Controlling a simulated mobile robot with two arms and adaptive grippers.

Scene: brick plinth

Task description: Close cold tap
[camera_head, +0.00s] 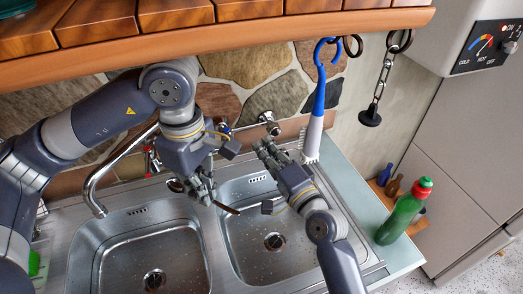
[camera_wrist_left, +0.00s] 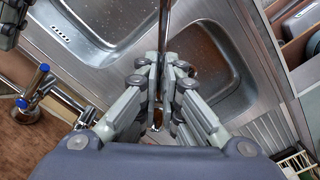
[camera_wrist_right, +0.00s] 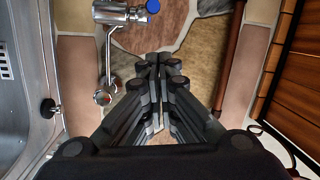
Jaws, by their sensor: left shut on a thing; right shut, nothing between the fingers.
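A chrome tap with a blue knob shows in the left wrist view (camera_wrist_left: 42,68) at the lower left and in the right wrist view (camera_wrist_right: 152,6) at the top. In the head view the tap fittings (camera_head: 268,117) by the back wall are partly hidden by my arms. My left gripper (camera_head: 207,196) is shut on a thin brown stick-like thing (camera_head: 228,208) above the sink divider. My right gripper (camera_head: 262,146) is shut and empty, pointing at the stone wall. Its fingertips are below and right of the blue-knobbed tap in the right wrist view, apart from it.
A curved spout (camera_head: 92,185) and a red tap handle (camera_head: 148,165) stand behind the left basin (camera_head: 145,250). The right basin (camera_head: 275,215) is empty. A blue-handled brush (camera_head: 318,110) hangs from a wooden shelf (camera_head: 250,35). A green bottle (camera_head: 403,213) stands at the right.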

